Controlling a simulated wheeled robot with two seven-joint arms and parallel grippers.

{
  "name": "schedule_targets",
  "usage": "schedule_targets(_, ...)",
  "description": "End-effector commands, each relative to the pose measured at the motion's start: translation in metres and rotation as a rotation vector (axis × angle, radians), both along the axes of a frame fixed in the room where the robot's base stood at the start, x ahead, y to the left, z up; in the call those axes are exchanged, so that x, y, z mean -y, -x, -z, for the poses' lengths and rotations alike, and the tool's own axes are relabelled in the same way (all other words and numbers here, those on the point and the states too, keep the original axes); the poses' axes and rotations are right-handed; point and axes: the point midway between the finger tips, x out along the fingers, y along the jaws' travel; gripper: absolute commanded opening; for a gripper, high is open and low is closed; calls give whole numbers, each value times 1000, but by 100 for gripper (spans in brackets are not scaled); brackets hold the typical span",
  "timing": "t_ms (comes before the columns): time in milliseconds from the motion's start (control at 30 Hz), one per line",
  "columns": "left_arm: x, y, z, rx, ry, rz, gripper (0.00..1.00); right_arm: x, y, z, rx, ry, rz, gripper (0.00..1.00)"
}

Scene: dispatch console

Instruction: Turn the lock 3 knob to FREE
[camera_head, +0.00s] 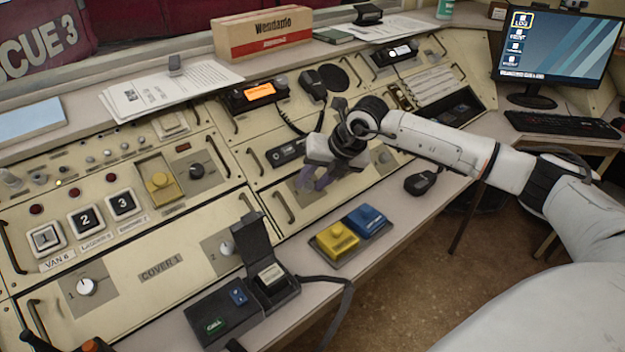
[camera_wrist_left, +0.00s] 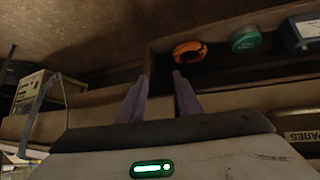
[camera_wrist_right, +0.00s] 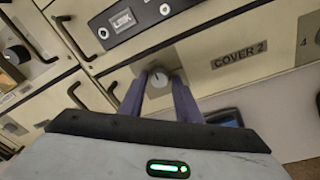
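The lock 3 knob (camera_wrist_right: 159,79) is a small round grey knob on a grey plate, left of the COVER 2 label (camera_wrist_right: 239,54) in the right wrist view. Its number and pointer direction are not readable. My right gripper (camera_wrist_right: 159,82) is open, its two purple fingers on either side of the knob in that view. I cannot tell whether they touch it. In the head view my right gripper (camera_head: 319,181) is over the plate (camera_head: 300,191) and hides the knob. My left gripper (camera_wrist_left: 160,76) is open and empty, away from the console, facing a shelf.
A grey handle (camera_head: 283,206) stands out left of the plate. Yellow (camera_head: 337,240) and blue (camera_head: 367,221) blocks sit on the ledge in front. A black handset (camera_head: 420,182) lies to the right. An open-lidded black box (camera_head: 268,262) stands front left.

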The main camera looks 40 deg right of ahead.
Motion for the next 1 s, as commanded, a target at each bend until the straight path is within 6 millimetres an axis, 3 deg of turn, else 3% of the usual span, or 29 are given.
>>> schedule_targets(267, -1, -3, -1, 6, -2, 1, 31, 0, -1, 2, 1, 1, -1, 30)
schedule_targets(467, -1, -5, -2, 8, -3, 1, 31, 0, -1, 1, 1, 1, -1, 0)
schedule_targets(1000, -1, -3, 6, 0, -5, 4, 31, 0, 0, 3, -6, -92, 140, 0)
